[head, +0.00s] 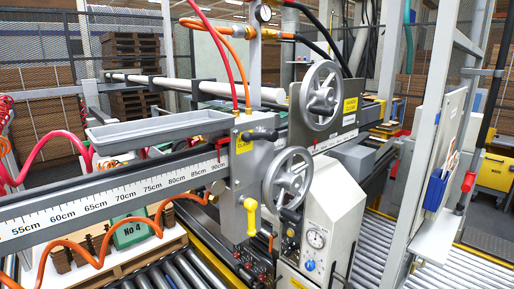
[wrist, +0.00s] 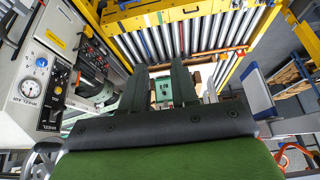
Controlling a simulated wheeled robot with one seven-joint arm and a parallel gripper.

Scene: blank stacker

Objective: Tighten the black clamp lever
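The black clamp lever (head: 260,135) sticks out sideways from the upper part of a grey carriage block (head: 243,180), beside a yellow label. It looks roughly level. My gripper does not show in the head view. In the wrist view my gripper (wrist: 160,70) points toward a roller conveyor, its two dark fingers apart with nothing held between them. I cannot make out the black lever in the wrist view, so its distance from my gripper cannot be told.
Two grey handwheels (head: 320,95) and a yellow handle (head: 251,215) sit near the lever. A ruler beam (head: 120,195) runs left under a grey tray (head: 160,130). Orange and red hoses hang around it. A gauge panel (wrist: 45,85) stands left in the wrist view.

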